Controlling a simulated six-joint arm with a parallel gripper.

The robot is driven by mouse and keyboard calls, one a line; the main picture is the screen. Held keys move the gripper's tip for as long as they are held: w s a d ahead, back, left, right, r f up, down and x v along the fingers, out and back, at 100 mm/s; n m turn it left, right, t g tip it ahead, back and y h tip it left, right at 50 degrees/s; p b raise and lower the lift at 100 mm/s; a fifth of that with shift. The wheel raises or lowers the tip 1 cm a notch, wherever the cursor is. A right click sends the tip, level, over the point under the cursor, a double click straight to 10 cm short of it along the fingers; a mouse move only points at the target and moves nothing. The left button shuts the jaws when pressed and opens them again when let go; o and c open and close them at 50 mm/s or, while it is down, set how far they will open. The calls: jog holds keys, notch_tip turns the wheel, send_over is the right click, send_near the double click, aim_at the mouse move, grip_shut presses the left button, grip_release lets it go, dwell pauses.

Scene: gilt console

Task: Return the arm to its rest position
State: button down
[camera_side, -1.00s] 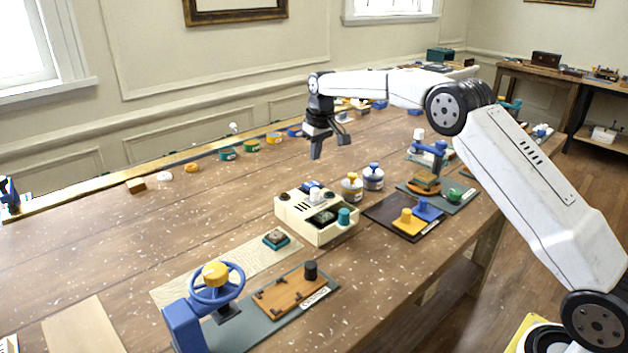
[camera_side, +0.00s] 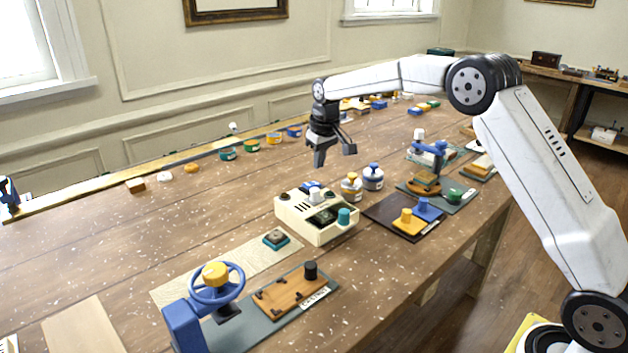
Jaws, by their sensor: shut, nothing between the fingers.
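My gripper (camera_side: 334,157) hangs from the end of my arm, pointing down above the back-middle of the wooden table (camera_side: 120,240). It is empty, and nothing hangs from its fingers. It is clear of the table objects, behind and above the cream box (camera_side: 292,212) and the two small jars, one with a yellow band (camera_side: 351,187) and one with a blue knob (camera_side: 373,178). My arm reaches in from the right with its elbow raised. The exact finger gap is small and hard to see.
A blue handwheel press (camera_side: 212,290) stands at the front left beside an orange plate (camera_side: 290,292). A dark mat (camera_side: 385,212) with yellow and blue pieces lies at right, near a blue stand (camera_side: 430,160). Small coloured pots (camera_side: 251,145) line the back edge. The left tabletop is mostly clear.

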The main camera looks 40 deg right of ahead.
jog(key=shift+t, duration=0.4)
jog(key=s+a+f, duration=0.2)
jog(key=s, duration=0.8)
jog(key=s+a+f, duration=0.2)
jog(key=s+f, duration=0.1)
jog(key=s, duration=0.8)
jog(key=s+a+f, duration=0.2)
jog(key=s+a, duration=0.1)
jog(key=s, duration=0.7)
jog(key=shift+s+f, duration=0.25)
jog(key=shift+f, duration=0.1)
